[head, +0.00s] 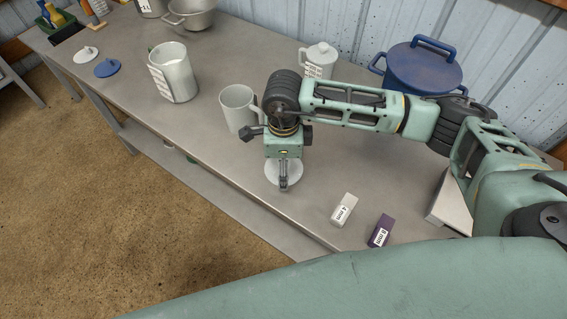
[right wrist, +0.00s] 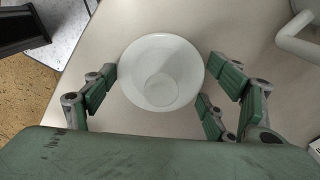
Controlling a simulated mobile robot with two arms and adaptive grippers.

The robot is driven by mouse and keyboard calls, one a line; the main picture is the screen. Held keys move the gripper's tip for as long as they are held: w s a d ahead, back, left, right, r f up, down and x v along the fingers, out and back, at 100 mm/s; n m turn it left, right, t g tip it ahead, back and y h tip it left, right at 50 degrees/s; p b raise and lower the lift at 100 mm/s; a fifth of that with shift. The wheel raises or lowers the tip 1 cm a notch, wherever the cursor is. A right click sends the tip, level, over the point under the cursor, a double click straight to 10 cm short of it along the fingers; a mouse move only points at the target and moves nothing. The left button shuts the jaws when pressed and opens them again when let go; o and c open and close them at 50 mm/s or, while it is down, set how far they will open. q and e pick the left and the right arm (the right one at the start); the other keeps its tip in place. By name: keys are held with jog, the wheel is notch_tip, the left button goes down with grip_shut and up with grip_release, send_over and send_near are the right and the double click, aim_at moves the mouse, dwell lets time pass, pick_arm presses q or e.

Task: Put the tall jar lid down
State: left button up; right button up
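A round white lid (head: 272,170) with a paler circle near its middle is under my right gripper (head: 270,160), close to the table's front edge. In the right wrist view the lid (right wrist: 161,60) lies between the spread fingers of the right gripper (right wrist: 165,85). Gaps show between the fingers and its rim. The right gripper is open. The gripper hides part of the lid in the head view. The lid looks flat on the grey table (head: 225,160), but its contact with the table is hard to judge. My left gripper is not in view.
A white mug (head: 236,108) stands just behind the right gripper. A larger labelled white jug (head: 174,72), a lidded white jar (head: 321,58) and a blue pot (head: 415,70) stand farther back. Two labelled blocks (head: 344,209) (head: 380,231) lie to the right.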

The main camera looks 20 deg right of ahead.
jog(key=shift+o, duration=1.3)
jog(key=shift+r, duration=0.45)
notch_tip(320, 180, up, 12)
jog(key=b, duration=0.1)
jog(key=shift+f, duration=0.25)
